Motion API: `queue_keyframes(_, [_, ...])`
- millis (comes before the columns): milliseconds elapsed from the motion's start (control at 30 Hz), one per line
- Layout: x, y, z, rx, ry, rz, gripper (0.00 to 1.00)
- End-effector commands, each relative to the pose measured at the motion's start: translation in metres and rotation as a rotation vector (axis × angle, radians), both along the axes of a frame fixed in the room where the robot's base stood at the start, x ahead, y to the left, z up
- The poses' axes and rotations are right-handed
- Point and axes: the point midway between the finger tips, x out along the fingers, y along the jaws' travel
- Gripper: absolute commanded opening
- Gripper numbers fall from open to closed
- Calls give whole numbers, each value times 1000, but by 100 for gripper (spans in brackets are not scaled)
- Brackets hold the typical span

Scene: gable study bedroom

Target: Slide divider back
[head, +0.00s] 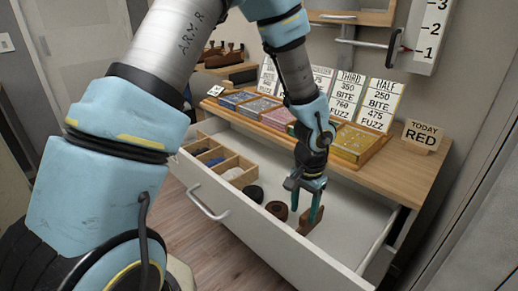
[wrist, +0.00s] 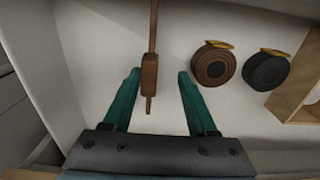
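A brown wooden divider (wrist: 149,75) stands on the white floor of the open drawer (head: 258,222). It has a thin strip and a thicker block in the wrist view, and a brown end of it (head: 305,224) shows below my gripper in the head view. My gripper (wrist: 160,88) is down in the drawer with its teal fingers apart, one on each side of the divider's block. The left finger is very close to the block; I cannot tell whether they touch. A clear gap shows to the right finger. My gripper also shows in the head view (head: 306,190).
A brown coil (wrist: 214,65) and a black coil (wrist: 268,71) lie right of the divider in the wrist view. A wooden compartment tray (head: 222,160) fills the drawer's left end. Boxes and price cards (head: 380,100) stand on the top above.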

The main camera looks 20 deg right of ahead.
Motion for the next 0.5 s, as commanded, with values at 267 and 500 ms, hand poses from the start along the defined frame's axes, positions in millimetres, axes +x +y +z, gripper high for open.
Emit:
queue_keyframes(267, [6, 2, 49, -3, -4, 2, 55])
queue_keyframes(500, [6, 2, 91, -3, -4, 2, 55])
